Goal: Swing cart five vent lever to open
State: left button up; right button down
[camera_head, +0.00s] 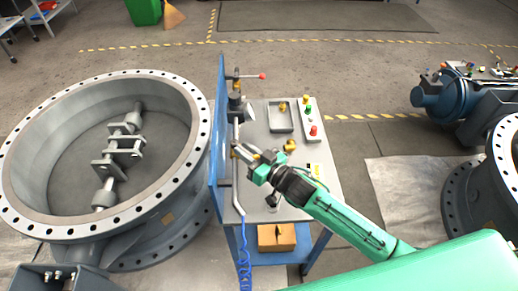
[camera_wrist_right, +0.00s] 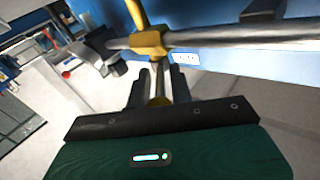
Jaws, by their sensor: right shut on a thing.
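The cart (camera_head: 328,188) stands in the middle of the head view, with a grey top and an upright blue panel (camera_head: 217,140) along its left side. A grey pipe (camera_head: 237,193) runs along the panel and carries a yellow valve fitting (camera_head: 240,152). In the right wrist view the yellow valve and lever (camera_wrist_right: 149,42) cross the grey pipe (camera_wrist_right: 240,35). My right gripper (camera_head: 256,161) is at this fitting, and its dark fingers (camera_wrist_right: 157,90) are shut on the yellow lever's end. Any number on the cart is unreadable. My left gripper is out of view.
A red-knobbed lever (camera_head: 262,76) sticks out farther up the panel. A small tray (camera_head: 281,115) and a button box (camera_head: 311,121) lie on the cart top. A large flanged butterfly valve (camera_head: 105,228) stands close on the left. Bare floor lies beyond the cart.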

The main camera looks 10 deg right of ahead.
jog(key=m+t+h, duration=0.1)
jog(key=a+m+h+b, duration=0.1)
jog(key=h, duration=0.1)
jog(key=m+t+h, duration=0.1)
jog(key=h, duration=0.1)
jog(key=shift+s+a+m+t+b, duration=0.2)
jog(key=shift+s+m+t+b, duration=0.1)
jog(key=shift+s+m, duration=0.1)
jog(key=shift+a+m+h, duration=0.15)
jog(key=shift+m+h, duration=0.35)
jog(key=shift+h, duration=0.3)
jog(key=c, duration=1.5)
grip_release()
jog(key=b+v, duration=0.4)
jog(key=v, duration=1)
jog(key=shift+f+b, duration=0.2)
jog(key=shift+b, duration=0.2)
jog(key=shift+a, duration=0.15)
jog(key=shift+c, duration=0.2)
